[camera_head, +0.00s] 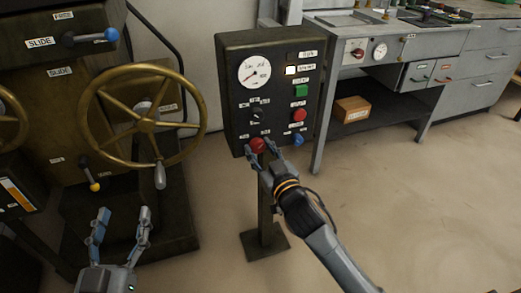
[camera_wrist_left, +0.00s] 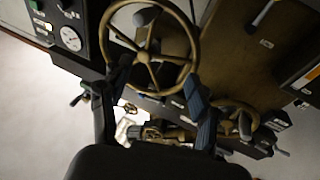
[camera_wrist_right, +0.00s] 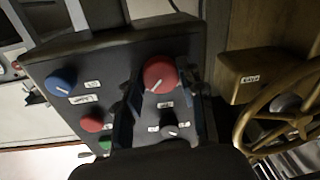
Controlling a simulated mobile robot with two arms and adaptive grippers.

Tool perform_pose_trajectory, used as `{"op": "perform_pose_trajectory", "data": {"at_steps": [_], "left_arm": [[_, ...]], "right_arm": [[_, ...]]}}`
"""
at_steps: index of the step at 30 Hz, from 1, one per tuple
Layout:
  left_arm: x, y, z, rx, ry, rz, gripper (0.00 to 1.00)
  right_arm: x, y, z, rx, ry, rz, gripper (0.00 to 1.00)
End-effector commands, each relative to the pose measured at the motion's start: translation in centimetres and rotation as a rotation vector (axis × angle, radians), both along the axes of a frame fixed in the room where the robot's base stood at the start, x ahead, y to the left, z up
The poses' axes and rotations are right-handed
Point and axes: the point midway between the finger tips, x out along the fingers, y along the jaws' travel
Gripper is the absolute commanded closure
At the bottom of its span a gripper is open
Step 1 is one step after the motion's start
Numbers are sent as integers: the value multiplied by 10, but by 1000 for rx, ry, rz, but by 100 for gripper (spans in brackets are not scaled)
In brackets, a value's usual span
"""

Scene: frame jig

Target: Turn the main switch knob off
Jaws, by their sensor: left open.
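A dark control panel (camera_head: 233,75) carries a red knob (camera_head: 257,145) at its lower left; the label is too small to read. The red knob also shows in the right wrist view (camera_wrist_right: 160,74), with a white pointer line on its face. My right gripper (camera_head: 262,156) is at this knob, its fingers apart on either side; I cannot tell whether they touch it. A black selector knob (camera_head: 257,114) sits above, and a blue knob (camera_head: 297,140) to the right. My left gripper (camera_head: 121,226) is open and empty, below the brass handwheel (camera_head: 92,82).
A green button (camera_head: 301,90), a red button (camera_head: 299,114) and a gauge (camera_head: 254,71) are on the panel. The machine with the handwheel stands left. A grey workbench (camera_head: 440,45) stands right, with an orange box (camera_head: 352,109) beneath. The floor at right is clear.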

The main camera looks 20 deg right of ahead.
Motion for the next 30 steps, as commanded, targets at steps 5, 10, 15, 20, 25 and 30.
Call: {"op": "perform_pose_trajectory", "data": {"at_steps": [5,10,15,20,25,30], "left_arm": [[0,0,0,0,0,0,38],[1,0,-2,4,17,1,38],[1,3,-24,37,141,9,38],[-5,10,-58,85,331,21,38],[-27,23,-104,150,602,38,38],[-66,39,-144,213,882,57,38]], "right_arm": [[0,0,0,0,0,1,93],[0,0,1,-8,0,1,93],[0,0,2,-42,0,1,93],[0,0,3,-102,-2,1,93],[0,0,4,-190,-5,0,93],[0,0,4,-285,-9,1,93]]}}
